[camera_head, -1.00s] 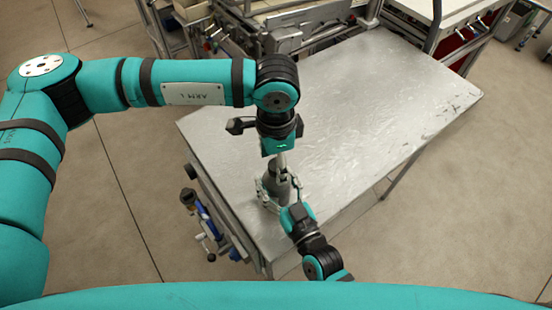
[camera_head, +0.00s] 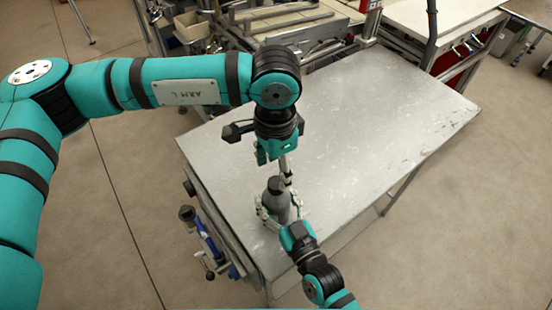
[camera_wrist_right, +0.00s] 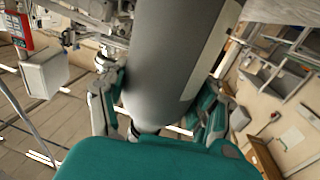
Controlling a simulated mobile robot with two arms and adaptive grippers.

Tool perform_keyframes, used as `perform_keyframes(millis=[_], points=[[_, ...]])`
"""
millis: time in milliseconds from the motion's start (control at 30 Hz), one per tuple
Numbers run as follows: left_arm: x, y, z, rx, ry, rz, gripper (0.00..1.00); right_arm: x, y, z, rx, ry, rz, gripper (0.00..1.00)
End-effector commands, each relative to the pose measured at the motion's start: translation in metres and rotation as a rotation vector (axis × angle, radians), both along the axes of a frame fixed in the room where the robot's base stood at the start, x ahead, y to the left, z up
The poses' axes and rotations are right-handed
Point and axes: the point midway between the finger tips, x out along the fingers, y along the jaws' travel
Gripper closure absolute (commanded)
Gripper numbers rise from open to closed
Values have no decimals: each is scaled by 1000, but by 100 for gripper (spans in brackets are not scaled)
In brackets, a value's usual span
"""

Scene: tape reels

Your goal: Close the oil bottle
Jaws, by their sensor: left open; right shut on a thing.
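The oil bottle (camera_head: 275,208) is a grey cylinder with a darker top (camera_head: 275,184), standing upright near the table's near left edge. The dark top looks like a cap, but I cannot tell how tightly it sits. My right gripper (camera_head: 279,211) is shut around the bottle's body from the near side. In the right wrist view the bottle (camera_wrist_right: 172,60) fills the middle between the fingers, with a pale label on its right side; its top is out of that view. My left gripper (camera_head: 285,170) is open above and just behind the bottle top, apparently empty.
The metal table (camera_head: 370,120) is bare to the right and back. Blue and grey fittings (camera_head: 208,245) hang along its left side. Machinery and a light bench (camera_head: 460,25) stand beyond the far edge.

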Motion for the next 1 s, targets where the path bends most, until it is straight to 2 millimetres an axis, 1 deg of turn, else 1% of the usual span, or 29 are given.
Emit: perform_keyframes(millis=[1000], points=[[0,-3,16,-2,4,2336,44,0,0,-1,0,1,0,100]])
